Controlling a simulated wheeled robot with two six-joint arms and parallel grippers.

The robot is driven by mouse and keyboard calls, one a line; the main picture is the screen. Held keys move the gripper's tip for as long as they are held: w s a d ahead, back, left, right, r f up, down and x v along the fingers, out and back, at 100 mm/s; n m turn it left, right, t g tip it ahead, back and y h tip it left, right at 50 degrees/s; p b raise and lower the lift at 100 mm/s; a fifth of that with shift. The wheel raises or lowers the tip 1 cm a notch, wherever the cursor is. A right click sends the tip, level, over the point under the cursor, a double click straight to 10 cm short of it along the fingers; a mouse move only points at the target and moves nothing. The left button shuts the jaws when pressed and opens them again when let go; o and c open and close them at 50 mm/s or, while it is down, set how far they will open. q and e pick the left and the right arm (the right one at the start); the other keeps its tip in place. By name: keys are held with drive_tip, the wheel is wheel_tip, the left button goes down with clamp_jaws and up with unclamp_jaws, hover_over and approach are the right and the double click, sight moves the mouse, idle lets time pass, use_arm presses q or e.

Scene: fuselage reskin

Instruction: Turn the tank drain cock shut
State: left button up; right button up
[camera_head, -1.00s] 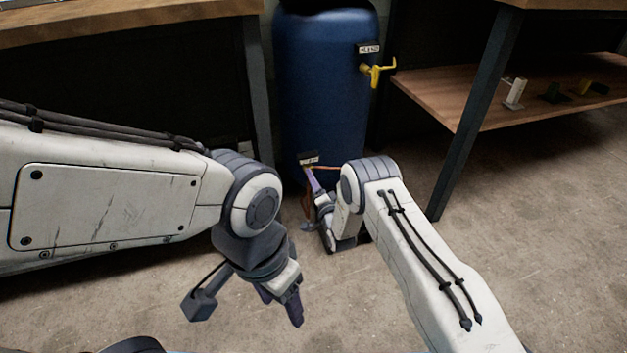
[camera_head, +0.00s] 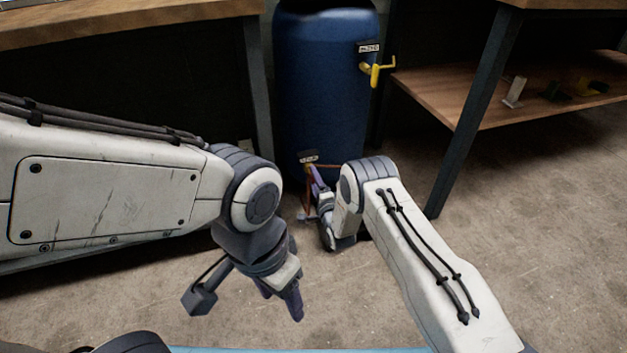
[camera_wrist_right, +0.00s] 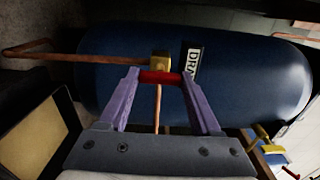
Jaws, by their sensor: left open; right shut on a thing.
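The blue tank (camera_head: 325,90) stands upright at the back centre in the head view. Low on it is a small drain label (camera_head: 309,157), which also shows in the right wrist view (camera_wrist_right: 191,63). The drain cock has a brass body (camera_wrist_right: 160,64) and a red handle (camera_wrist_right: 160,77), which lies crosswise in the right wrist view. My right gripper (camera_head: 312,178) is shut on that handle, one purple finger at each end of it. In the head view the handle is mostly hidden. My left gripper (camera_head: 280,297) is open and empty above the floor, away from the tank.
A yellow-handled valve (camera_head: 377,70) sits higher on the tank. A copper pipe (camera_wrist_right: 90,58) runs to the drain cock. Workbenches flank the tank; the right one has a lower shelf (camera_head: 450,90) and a dark leg (camera_head: 475,120). Floor at front right is clear.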

drive_tip(key=shift+s+a+f, duration=0.1)
drive_tip(key=o, duration=1.4)
drive_tip(key=p+v, duration=0.4)
drive_tip(key=v, duration=0.6)
drive_tip(key=shift+s+p, duration=0.25)
drive_tip(key=shift+p, duration=0.15)
drive_tip(key=shift+w, duration=0.1)
